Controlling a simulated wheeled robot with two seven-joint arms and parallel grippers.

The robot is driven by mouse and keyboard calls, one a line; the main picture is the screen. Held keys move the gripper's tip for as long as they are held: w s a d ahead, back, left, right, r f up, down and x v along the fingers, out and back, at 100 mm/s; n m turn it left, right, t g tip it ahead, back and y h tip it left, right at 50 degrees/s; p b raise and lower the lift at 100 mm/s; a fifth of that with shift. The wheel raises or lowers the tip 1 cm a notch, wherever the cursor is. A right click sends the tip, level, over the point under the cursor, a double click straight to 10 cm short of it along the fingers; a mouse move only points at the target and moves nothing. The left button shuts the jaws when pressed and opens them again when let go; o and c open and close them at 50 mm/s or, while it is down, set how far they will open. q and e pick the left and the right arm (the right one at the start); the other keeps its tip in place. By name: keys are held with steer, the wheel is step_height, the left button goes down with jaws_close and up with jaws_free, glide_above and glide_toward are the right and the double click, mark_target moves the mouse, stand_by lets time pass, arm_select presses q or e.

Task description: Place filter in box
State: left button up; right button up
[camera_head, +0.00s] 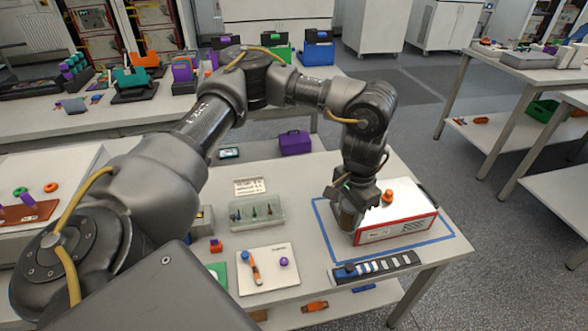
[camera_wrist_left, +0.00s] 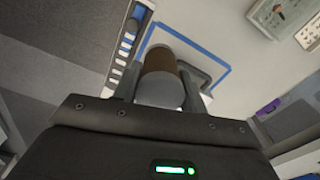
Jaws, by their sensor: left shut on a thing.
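My left gripper (camera_head: 349,204) is shut on the filter (camera_head: 347,220), a brown cylinder with grey ends. In the left wrist view the filter (camera_wrist_left: 160,75) sits between the two fingers of the gripper (camera_wrist_left: 154,88). The box (camera_head: 395,229), white with a red-edged front, stands inside a blue tape outline on the table. The gripper holds the filter at the left end of the box; I cannot tell whether the filter is over it, inside it or touching it. The gripper and arm hide part of the box. My right gripper is not in view.
A small orange thing (camera_head: 388,197) shows at the box. A black strip with white and blue pieces (camera_head: 376,267) lies in front. To the left are a clear tray (camera_head: 257,214) and a white board (camera_head: 268,270) with small parts. A purple case (camera_head: 295,143) stands behind.

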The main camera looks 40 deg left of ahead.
arm_select(q)
steer(key=shift+w+a+f+b, duration=0.2)
steer(key=shift+w+a+f, duration=0.65)
steer(key=shift+a+f, duration=1.35)
steer(key=shift+w+a+f+b, duration=0.15)
steer(key=shift+w+a+f, duration=0.7)
steer(key=shift+a+f, duration=1.3)
steer(key=shift+w+a+f+b, duration=0.2)
steer(key=shift+w+a+f, duration=0.65)
steer(key=shift+a+f, duration=1.3)
steer(key=shift+d, duration=0.1)
steer(key=o, duration=1)
steer(key=shift+f, duration=0.15)
